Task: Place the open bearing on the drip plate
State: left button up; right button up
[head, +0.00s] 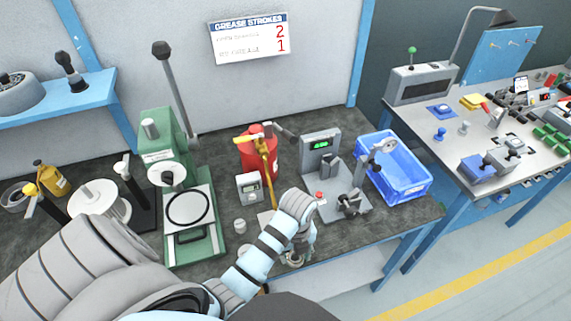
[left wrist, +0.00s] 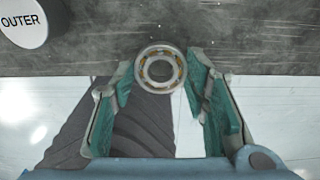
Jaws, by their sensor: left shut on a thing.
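The open bearing (left wrist: 160,69), a steel ring with its brass-coloured cage and balls showing, sits between the tips of my left gripper (left wrist: 163,82) in the left wrist view. The fingers with green pads are shut on it from both sides. In the head view my left gripper (head: 294,257) is at the front edge of the bench, and the bearing is small and partly hidden there. A light tan plate (head: 265,219), possibly the drip plate, shows partly behind my left forearm. The bearing is apart from it. My right gripper is not in view.
A grey cylinder marked OUTER (left wrist: 23,22) stands near the bench edge. The red grease container (head: 258,158) with yellow handle, a small meter (head: 249,187), a green press (head: 165,150), a grey display device (head: 320,145) and a blue crate (head: 416,187) crowd the bench.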

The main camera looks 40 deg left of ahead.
pick_arm(q)
jog(key=w+a, duration=0.1)
jog(key=a, duration=0.1)
jog(key=w+a, duration=0.1)
jog(key=a, duration=0.2)
jog(key=w+a, duration=0.1)
jog(key=a, duration=0.1)
jog(key=shift+w+a+r+b, duration=0.1)
jog(key=shift+a+r+b, duration=0.1)
jog(key=shift+b, duration=0.15)
jog(key=w+a, duration=0.1)
jog(key=w+a+f, duration=0.1)
jog(key=w+a+b, duration=0.1)
jog(key=shift+w+a+f, duration=0.25)
jog(key=shift+w, duration=0.1)
jog(key=shift+s+f, duration=0.1)
jog(key=shift+f, duration=0.1)
jog(key=shift+s, duration=0.15)
jog(key=o, duration=1.1)
jog(key=shift+f, duration=0.1)
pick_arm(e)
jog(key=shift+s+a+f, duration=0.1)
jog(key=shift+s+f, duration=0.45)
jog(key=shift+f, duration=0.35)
